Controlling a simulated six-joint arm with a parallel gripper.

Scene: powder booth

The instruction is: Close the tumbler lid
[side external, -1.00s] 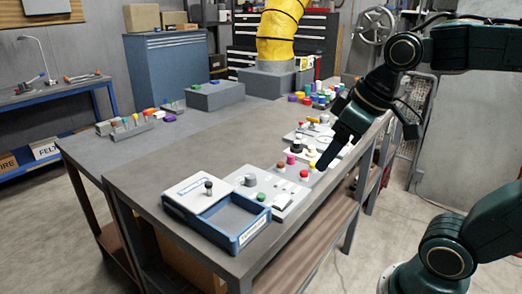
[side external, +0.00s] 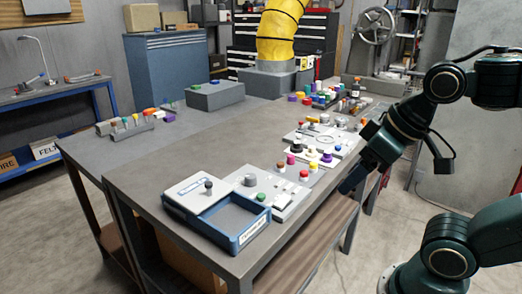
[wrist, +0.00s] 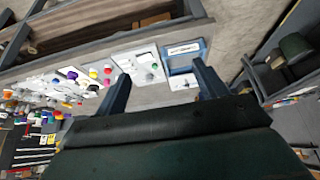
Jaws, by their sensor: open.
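The tumbler is a blue box (side external: 254,231) with a white lid (side external: 186,188) carrying a dark knob (side external: 208,186), near the table's front corner. The lid covers the left back part, and the grey inside shows open on the right. In the wrist view the blue box (wrist: 203,46) lies ahead between my fingers' line, its white lid (wrist: 180,83) nearer me and partly hidden by a finger. My gripper (side external: 345,189) is open and empty, to the right of the tumbler beyond the table's front edge, touching nothing. In the wrist view my gripper's fingers (wrist: 160,80) stand wide apart.
A panel with knobs and buttons (side external: 262,203) stands right beside the tumbler. Further along are another white panel (side external: 312,140) and several coloured caps (side external: 320,100). A yellow duct (side external: 280,35) rises behind. The table's middle (side external: 190,135) is clear.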

